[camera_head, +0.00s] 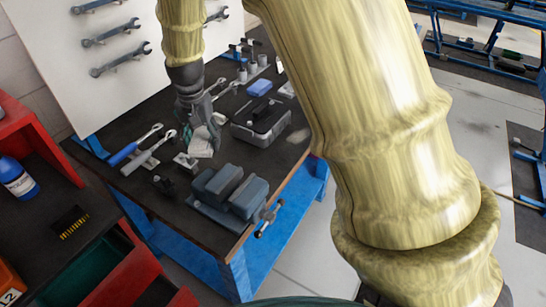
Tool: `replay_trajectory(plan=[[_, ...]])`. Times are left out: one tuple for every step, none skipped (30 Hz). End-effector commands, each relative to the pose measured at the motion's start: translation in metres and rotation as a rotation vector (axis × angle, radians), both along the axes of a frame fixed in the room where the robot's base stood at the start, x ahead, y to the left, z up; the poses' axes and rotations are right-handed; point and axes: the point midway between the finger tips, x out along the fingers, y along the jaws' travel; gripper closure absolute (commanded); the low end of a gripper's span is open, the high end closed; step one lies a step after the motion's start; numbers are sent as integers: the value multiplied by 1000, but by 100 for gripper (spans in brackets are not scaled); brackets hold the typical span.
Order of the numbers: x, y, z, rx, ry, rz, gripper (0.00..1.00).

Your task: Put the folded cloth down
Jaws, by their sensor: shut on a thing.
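A pale grey-white folded cloth (203,145) is low over the dark bench top (203,238), below my gripper. My gripper (203,128) points down and is shut on the cloth. The fingers hide part of the cloth, and I cannot tell whether its lower edge touches the bench.
A grey vise (230,190) stands at the bench's front corner. A grey open bin (262,128) is right of the gripper, with a blue block (260,88) behind it. A red cart (130,268) with a blue bottle (17,180) stands at left.

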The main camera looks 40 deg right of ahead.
Motion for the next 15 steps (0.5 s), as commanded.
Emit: replay_trajectory(plan=[[-6,-14,-1,-2,2,-108,70],[-11,-23,-2,-3,3,-182,70],[-16,-34,-3,-3,3,-281,70],[-20,-42,-3,-4,3,-355,70],[-25,-50,-3,-4,4,-429,70],[-30,-61,-3,-4,4,-528,70],[-35,-68,-3,-5,4,-600,70],[-39,-76,-3,-5,4,-672,70],[-45,-86,-4,-6,2,-764,70],[-49,-92,-4,-5,2,-831,70],[-53,-99,-4,-5,1,-894,70],[-58,-106,-4,-6,0,-972,70],[-62,-111,-4,-5,-1,-1027,70],[-65,-116,-4,-5,-2,-1075,70],[-68,-121,-3,-5,-3,-1133,70]])
